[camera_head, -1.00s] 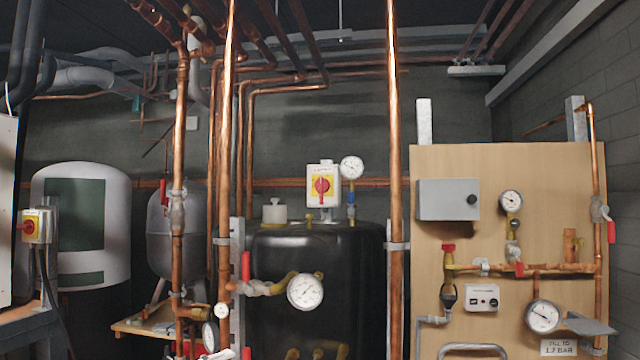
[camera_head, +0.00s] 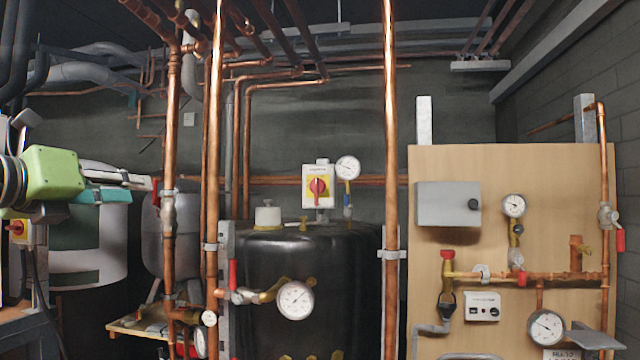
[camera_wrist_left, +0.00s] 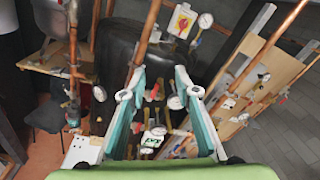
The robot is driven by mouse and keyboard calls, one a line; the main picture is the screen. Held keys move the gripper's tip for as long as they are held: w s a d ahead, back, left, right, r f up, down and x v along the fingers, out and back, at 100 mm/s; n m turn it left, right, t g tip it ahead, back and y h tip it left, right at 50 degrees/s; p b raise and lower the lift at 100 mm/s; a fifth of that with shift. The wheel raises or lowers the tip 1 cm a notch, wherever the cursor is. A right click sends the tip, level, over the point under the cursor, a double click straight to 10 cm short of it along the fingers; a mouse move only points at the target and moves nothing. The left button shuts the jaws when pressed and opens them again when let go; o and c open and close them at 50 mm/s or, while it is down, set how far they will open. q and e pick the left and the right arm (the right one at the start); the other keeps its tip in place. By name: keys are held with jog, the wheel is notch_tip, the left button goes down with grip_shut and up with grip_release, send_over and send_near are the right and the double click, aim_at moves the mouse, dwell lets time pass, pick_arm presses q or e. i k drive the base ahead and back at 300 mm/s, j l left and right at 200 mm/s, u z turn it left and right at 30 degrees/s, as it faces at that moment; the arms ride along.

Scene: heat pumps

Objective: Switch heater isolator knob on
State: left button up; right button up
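A red isolator knob (camera_head: 317,186) sits on a yellow plate on a white box above the black tank (camera_head: 310,262). It also shows near the top of the left wrist view (camera_wrist_left: 183,20). A second red knob (camera_head: 16,229) on a yellow plate is at the far left, partly covered by my left gripper. My left gripper (camera_head: 150,184), with a green body and teal fingers, points right at the left side, well apart from the middle knob. In the left wrist view its fingers (camera_wrist_left: 160,93) are spread with nothing held. My right gripper is not in view.
Vertical copper pipes (camera_head: 213,160) and (camera_head: 390,130) stand in front of the tank; the nearer-left ones lie between my gripper and the middle knob. A round gauge (camera_head: 347,167) is beside the isolator box. A wooden panel (camera_head: 540,190) with valves stands right.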

aim_at(317, 185)
jog(key=i+l, duration=1.35)
jog(key=i, duration=0.2)
